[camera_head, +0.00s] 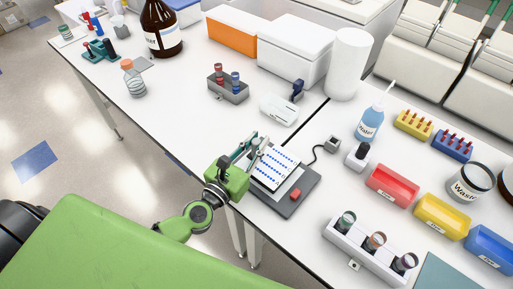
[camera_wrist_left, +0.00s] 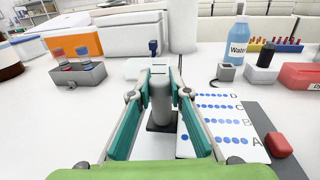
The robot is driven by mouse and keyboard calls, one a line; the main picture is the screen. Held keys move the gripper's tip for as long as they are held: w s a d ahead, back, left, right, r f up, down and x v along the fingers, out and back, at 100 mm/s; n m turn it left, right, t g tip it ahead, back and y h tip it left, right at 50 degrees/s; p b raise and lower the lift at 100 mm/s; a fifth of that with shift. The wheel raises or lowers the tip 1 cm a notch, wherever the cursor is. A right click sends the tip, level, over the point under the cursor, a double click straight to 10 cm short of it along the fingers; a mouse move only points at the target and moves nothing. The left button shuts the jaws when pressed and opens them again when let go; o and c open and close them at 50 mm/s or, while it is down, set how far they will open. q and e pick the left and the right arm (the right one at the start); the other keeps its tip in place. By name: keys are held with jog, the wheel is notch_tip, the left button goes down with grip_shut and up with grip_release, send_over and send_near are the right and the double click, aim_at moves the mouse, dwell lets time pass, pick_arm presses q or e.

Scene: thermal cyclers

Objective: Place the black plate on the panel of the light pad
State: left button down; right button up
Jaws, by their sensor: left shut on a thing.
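The light pad (camera_head: 294,203) is a dark grey slab with a red button (camera_head: 295,194) on the bench. Its white panel (camera_head: 290,184) bears a white sheet with rows of blue dots (camera_head: 274,166); the lettered dots also show in the left wrist view (camera_wrist_left: 225,122). My left gripper (camera_head: 259,142) is at the pad's left side. In the left wrist view my left gripper (camera_wrist_left: 161,88) is shut on a grey upright handle with a black square base, the black plate (camera_wrist_left: 160,127). The base is beside or over the dotted area's left edge; contact cannot be told. My right gripper is out of view.
A grey tube rack (camera_head: 230,92) and a white device (camera_head: 279,109) stand beyond the pad. A small grey box (camera_head: 332,145) is wired to it. A white bottle holder (camera_head: 365,250) and a red box (camera_head: 392,186) are to the right.

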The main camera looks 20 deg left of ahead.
pick_arm(q)
jog(key=shift+f, duration=0.85)
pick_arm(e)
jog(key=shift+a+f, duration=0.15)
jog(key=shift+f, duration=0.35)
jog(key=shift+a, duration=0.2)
pick_arm(q)
jog(key=shift+f+b, duration=0.15)
jog(key=shift+b, duration=0.2)
jog(key=c, duration=1.9)
grip_release()
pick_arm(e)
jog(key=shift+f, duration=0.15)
